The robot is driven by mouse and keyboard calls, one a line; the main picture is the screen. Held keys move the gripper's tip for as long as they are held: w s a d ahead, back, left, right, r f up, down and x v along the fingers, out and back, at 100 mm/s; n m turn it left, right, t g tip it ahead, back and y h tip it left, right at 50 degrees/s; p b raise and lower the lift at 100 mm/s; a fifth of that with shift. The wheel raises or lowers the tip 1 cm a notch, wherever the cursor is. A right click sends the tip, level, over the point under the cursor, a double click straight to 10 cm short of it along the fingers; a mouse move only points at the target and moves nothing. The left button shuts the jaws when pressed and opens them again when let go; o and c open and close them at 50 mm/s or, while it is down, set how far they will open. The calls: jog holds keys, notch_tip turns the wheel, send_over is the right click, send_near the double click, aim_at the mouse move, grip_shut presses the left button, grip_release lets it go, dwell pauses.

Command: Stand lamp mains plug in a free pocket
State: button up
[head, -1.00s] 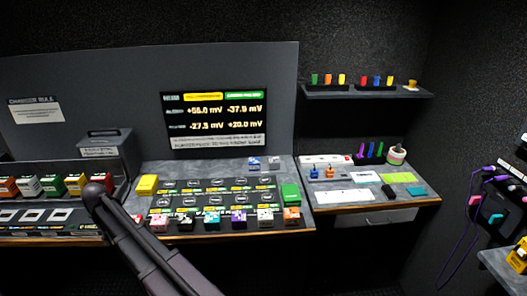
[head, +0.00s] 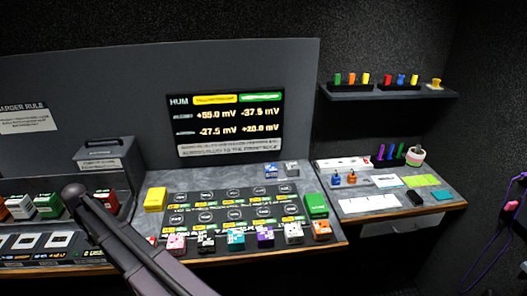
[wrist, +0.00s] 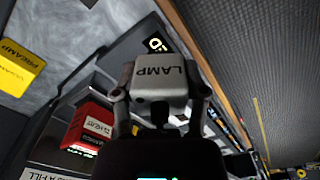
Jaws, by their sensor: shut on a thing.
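In the wrist view the lamp mains plug (wrist: 160,85), a pale grey block marked LAMP, sits between the fingers of my gripper (wrist: 161,100). My gripper is shut on it, above the dark unit with the red block. In the head view only my arm shows; my gripper and the plug are not visible there. The dark panel (head: 237,207) on the bench has rows of round marked places with labels. Several coloured plug-like blocks stand along its front edge, such as the purple one (head: 265,237) and the white one (head: 293,233). I cannot tell which pocket is free.
A yellow box (head: 155,200), marked PREAMP in the wrist view (wrist: 17,67), and a green box (head: 316,206) flank the panel. A red block (wrist: 91,127) is near my gripper. A screen (head: 226,122) stands behind. A side desk (head: 440,205) and shelf (head: 390,95) are right.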

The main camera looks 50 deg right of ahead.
jog(key=shift+w+d, duration=0.1)
jog(key=shift+w, duration=0.1)
jog(key=shift+d, duration=0.2)
